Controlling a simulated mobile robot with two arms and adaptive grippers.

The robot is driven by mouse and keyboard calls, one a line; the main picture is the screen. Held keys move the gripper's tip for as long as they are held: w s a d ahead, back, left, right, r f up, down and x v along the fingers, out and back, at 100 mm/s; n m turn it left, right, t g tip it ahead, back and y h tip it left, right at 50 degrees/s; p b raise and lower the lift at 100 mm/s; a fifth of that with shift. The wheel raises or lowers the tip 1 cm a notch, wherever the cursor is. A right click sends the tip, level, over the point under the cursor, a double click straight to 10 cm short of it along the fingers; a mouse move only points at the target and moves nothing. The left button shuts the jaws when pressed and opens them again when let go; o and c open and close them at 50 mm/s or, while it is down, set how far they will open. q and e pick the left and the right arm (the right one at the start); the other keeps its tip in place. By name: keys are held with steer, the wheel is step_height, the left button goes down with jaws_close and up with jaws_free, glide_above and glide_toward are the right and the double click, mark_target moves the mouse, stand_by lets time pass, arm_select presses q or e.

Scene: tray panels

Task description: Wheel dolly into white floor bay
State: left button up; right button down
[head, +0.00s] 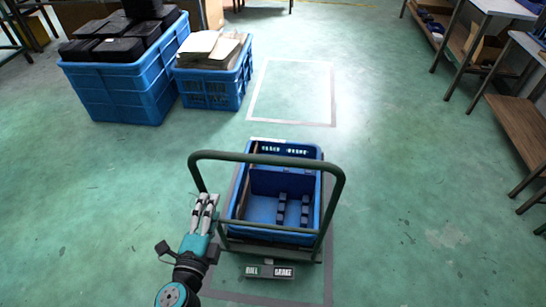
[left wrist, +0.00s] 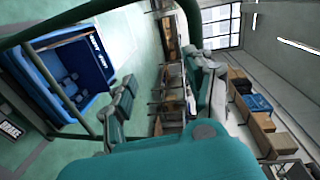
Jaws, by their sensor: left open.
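The dolly has a dark green tube handle (head: 268,157) and carries a blue crate (head: 262,209) holding several small dark blue pieces. The crate also shows at the left of the left wrist view (left wrist: 72,72), below the handle tube (left wrist: 62,27). The white floor bay (head: 332,97) is a white-outlined rectangle on the floor ahead of the dolly, with its inside clear. My left gripper (head: 208,199) is open at the left upright of the handle. I cannot tell whether its fingers are around the tube or beside it. My right gripper is not in view.
A large blue crate of black boxes (head: 121,92) and a smaller blue crate of papers (head: 213,90) stand left of the bay. A grey floor outline (head: 265,301) lies under the dolly. Benches (head: 518,132) line the right side. The floor between dolly and bay is clear.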

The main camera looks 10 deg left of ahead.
arm_select(q)
steer(key=t, duration=0.1)
glide_toward(224, 157)
steer(key=shift+m, duration=0.4)
steer(key=w+p, duration=0.3)
steer(key=w, duration=0.1)
steer(key=shift+w+a+f, duration=0.1)
steer(key=shift+w+f, duration=0.05)
steer(key=shift+w, duration=0.15)
steer(key=w, duration=0.6)
steer(key=shift+w+f+p, duration=0.1)
steer(key=shift+f+p, duration=0.2)
steer(key=shift+f, duration=0.05)
steer(key=shift+c, duration=0.4)
jaws_close()
